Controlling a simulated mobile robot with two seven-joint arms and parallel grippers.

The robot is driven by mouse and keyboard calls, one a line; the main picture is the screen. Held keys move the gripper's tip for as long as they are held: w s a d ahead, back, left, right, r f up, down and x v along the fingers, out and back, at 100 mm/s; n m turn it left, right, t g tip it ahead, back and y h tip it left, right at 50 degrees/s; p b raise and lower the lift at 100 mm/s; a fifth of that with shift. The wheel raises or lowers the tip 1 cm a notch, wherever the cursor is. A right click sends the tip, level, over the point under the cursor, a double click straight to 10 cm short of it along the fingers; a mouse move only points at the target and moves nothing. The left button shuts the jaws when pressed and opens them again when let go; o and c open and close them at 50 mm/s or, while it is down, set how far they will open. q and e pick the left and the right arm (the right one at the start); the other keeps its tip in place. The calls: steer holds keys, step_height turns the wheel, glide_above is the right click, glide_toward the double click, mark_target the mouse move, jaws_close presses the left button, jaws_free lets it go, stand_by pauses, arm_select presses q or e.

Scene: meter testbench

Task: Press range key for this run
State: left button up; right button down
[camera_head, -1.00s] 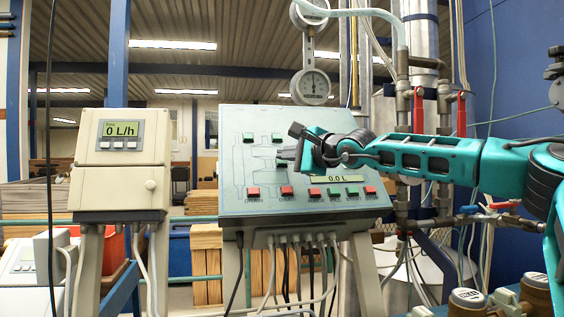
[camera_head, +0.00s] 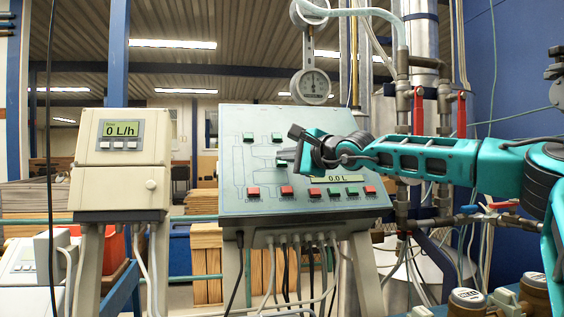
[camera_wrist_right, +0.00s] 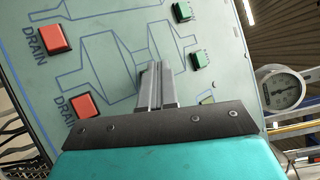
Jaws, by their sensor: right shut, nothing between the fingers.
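The sloped grey-green control panel (camera_head: 232,165) carries several red and green keys and a small display (camera_head: 337,178) reading 0.0 L. Green keys (camera_head: 248,136) sit on its upper part; a row of red and green keys (camera_head: 352,191) runs along the bottom. I cannot tell which is the range key. My right gripper (camera_head: 284,156) is shut and empty in front of the panel's middle. In the wrist view its fingers (camera_wrist_right: 154,74) point at the printed diagram, between red DRAIN keys (camera_wrist_right: 54,39) and small green keys (camera_wrist_right: 200,61). Contact cannot be told. My left gripper is not in view.
A beige meter box (camera_head: 122,160) reading 0 L/h stands left of the panel. A round dial gauge (camera_head: 311,86) hangs behind the panel's top. Pipes with red-handled valves (camera_head: 418,110) stand at the right, behind my right arm. Cables hang below the panel.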

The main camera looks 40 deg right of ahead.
steer(key=shift+s+a+r, duration=0.2)
steer(key=shift+s+r, duration=0.15)
steer(key=shift+s, duration=0.05)
steer(key=shift+s+r, duration=0.1)
steer(key=shift+a+r+b, duration=0.1)
steer(key=shift+b, duration=0.25)
steer(key=s+r, duration=0.1)
steer(key=s+a+r, duration=0.1)
steer(key=s+r+b, duration=0.1)
steer(key=shift+s+a, duration=0.15)
steer(key=shift+a, duration=0.2)
steer(key=shift+r, duration=0.1)
